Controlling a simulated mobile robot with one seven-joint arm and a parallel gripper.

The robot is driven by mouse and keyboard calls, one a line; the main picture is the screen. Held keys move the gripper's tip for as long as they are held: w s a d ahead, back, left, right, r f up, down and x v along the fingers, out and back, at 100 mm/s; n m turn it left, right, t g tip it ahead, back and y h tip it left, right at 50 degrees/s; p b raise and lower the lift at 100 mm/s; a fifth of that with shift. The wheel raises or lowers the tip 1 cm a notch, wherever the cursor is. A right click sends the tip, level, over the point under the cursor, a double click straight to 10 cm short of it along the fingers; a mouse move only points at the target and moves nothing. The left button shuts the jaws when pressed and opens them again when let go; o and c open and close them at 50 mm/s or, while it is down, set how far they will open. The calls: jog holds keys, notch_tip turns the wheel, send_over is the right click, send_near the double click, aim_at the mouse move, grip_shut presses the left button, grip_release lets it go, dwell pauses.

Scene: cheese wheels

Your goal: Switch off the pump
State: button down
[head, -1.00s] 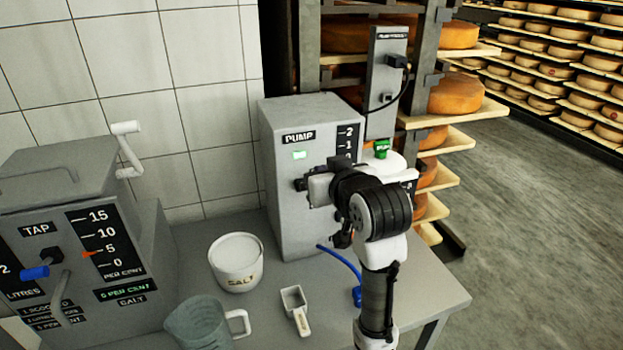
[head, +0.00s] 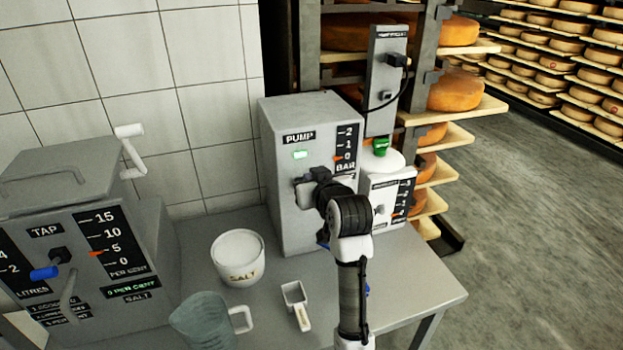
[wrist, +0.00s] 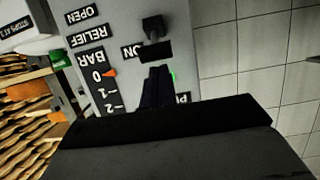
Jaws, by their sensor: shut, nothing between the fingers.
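The pump (head: 283,215) is a grey box on the table, with its PUMP label and a lit green lamp (head: 300,155) on the front. In the wrist view, the pump front (wrist: 112,18) shows a black knob (wrist: 152,26) beside an ON label (wrist: 131,52), partly covered by a dark block. The orange gauge pointer (wrist: 109,73) is at 0 bar. My gripper (head: 307,189) is shut and empty, close in front of the pump face. Its dark fingers (wrist: 158,74) point at the area by the ON label; I cannot tell if they touch.
A white unit (head: 381,190) with a green-capped top stands right of the pump. A salt tub (head: 238,262), scoop (head: 297,307) and jug (head: 203,320) sit in front. A grey tap tank (head: 75,180) is at left. Cheese shelves (head: 465,135) stand behind right.

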jog(key=shift+s+f+b, duration=0.1)
jog(key=shift+f+b, duration=0.05)
jog(key=shift+b, duration=0.2)
jog(key=shift+s+f+t+b, duration=0.15)
jog(key=shift+t+b, duration=0.15)
jog(key=shift+b, duration=0.3)
jog(key=shift+s+d+f+t+b, duration=0.1)
jog(key=shift+f+t+b, duration=0.25)
jog(key=shift+b, duration=0.55)
notch_tip(320, 180, down, 7)
jog(key=s+t+y+b, duration=0.1)
jog(key=t+y+b, duration=0.2)
jog(key=b, duration=2)
jog(key=t, duration=0.5)
jog(key=shift+s+d, duration=0.15)
jog(key=shift+r, duration=0.2)
